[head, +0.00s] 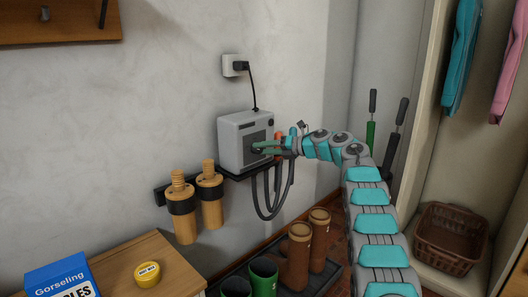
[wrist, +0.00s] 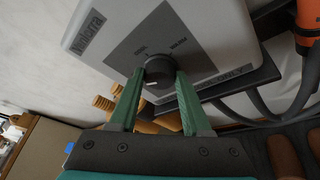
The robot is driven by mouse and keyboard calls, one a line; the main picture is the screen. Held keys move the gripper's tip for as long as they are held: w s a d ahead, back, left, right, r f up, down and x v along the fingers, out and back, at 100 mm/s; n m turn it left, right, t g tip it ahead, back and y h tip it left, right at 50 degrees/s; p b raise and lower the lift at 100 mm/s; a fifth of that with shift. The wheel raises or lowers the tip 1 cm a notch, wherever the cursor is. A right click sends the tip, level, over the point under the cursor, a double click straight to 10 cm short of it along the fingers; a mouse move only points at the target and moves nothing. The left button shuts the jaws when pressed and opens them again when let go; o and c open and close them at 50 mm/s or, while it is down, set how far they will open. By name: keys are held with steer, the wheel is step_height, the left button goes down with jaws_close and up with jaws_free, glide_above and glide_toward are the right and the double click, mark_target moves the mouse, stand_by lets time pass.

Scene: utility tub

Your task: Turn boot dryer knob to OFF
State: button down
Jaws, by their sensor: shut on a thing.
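The boot dryer (head: 232,143) is a light grey box on a dark wall shelf in the head view. In the wrist view its face (wrist: 220,30) fills the top, with a darker panel. The dark round knob (wrist: 158,68) sits on that panel, with a small pale mark on its lower part. "WARM" and what looks like "COOL" are printed above it; I cannot make out an OFF label. My gripper (wrist: 159,80) has its green fingers on either side of the knob and is shut on it. In the head view my gripper (head: 266,147) hides the knob.
Grey hoses (head: 268,207) hang below the shelf (head: 236,176). An orange part (wrist: 308,20) is at the right in the wrist view. Boots (head: 298,257) stand below. A plug (head: 240,66) is above.

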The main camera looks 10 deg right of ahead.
steer(key=shift+a+f, duration=0.2)
stand_by(0.4)
steer(key=shift+c, duration=1.8)
jaws_free()
steer(key=shift+r, duration=0.1)
steer(key=shift+d, duration=0.1)
steer(key=shift+s+d, duration=0.15)
steer(key=shift+d, duration=0.15)
steer(key=b+v, duration=0.1)
steer(key=v, duration=0.6)
steer(key=shift+r, duration=0.2)
steer(key=shift+s, duration=0.1)
